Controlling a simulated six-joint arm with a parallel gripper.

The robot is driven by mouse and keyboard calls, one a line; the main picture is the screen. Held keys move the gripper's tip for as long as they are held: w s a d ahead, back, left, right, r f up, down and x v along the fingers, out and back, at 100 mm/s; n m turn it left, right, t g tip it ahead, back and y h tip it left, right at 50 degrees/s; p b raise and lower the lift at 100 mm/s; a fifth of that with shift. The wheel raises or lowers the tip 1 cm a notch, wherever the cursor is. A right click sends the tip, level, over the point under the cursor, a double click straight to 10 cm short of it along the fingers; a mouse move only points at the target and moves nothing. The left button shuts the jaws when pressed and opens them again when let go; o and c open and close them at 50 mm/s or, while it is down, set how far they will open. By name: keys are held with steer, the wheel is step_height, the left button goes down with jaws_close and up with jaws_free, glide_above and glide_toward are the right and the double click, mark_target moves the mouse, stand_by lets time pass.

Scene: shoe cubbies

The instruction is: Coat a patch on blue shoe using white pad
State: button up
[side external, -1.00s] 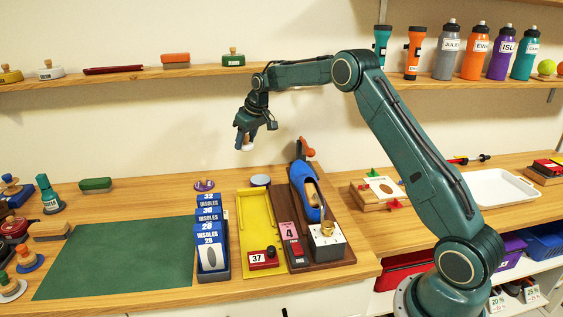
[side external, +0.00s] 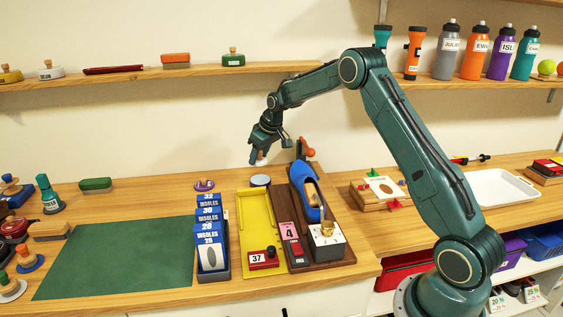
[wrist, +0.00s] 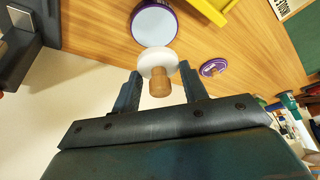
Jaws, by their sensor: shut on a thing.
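The blue shoe (side external: 308,196) sits on a dark brown stand right of the yellow tray, its toe toward the wall. My gripper (side external: 259,159) is left of the shoe's toe and above the bench, close over a round tin (side external: 260,180). In the wrist view my gripper (wrist: 160,76) is shut on the wooden handle of the white pad (wrist: 157,58). The pad's white disc points toward the tin (wrist: 155,24), which has a purple rim and a pale blue inside. Whether pad and tin touch I cannot tell.
A purple lid (side external: 204,185) lies left of the tin. The yellow tray (side external: 246,223), blue insole box (side external: 226,261) and a grey block with a brass knob (side external: 327,243) stand nearby. The green mat (side external: 120,258) is bare. A shelf (side external: 150,74) runs above.

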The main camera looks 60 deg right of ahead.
mark_target(260, 179)
steer(key=shift+f, duration=2.5)
steer(key=shift+f, duration=0.55)
stand_by(0.4)
steer(key=shift+r, duration=3.55)
steer(key=shift+a, duration=0.15)
